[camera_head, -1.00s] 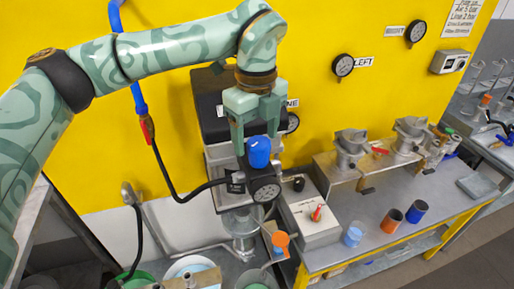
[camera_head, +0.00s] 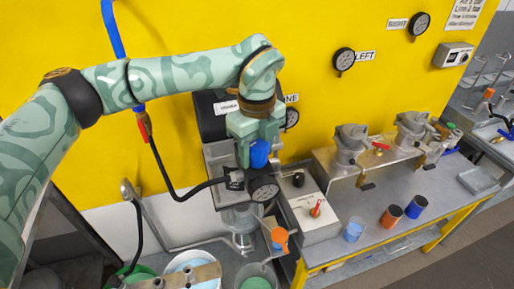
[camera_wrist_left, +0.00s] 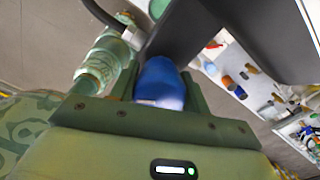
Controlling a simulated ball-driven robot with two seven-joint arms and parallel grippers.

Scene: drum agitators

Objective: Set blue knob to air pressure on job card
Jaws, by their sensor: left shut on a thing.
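The blue knob (camera_head: 259,152) sits just above a round black gauge (camera_head: 263,190) on the front of the machine. My left gripper (camera_head: 257,160) comes down from above, with its fingers on either side of the knob, shut on it. In the left wrist view the blue knob (camera_wrist_left: 160,82) stands between the two green fingers. The job card (camera_head: 465,14) hangs on the yellow wall at the upper right; its small print mentions air and line in bar. The gauge needle is too small to read. My right gripper is not in view.
A grey control box (camera_head: 312,213) with a red-orange switch is right of the gauge. A metal bench (camera_head: 375,190) holds blue and orange cups. A black hose (camera_head: 170,180) runs to the machine from the left. Buckets (camera_head: 197,262) stand below.

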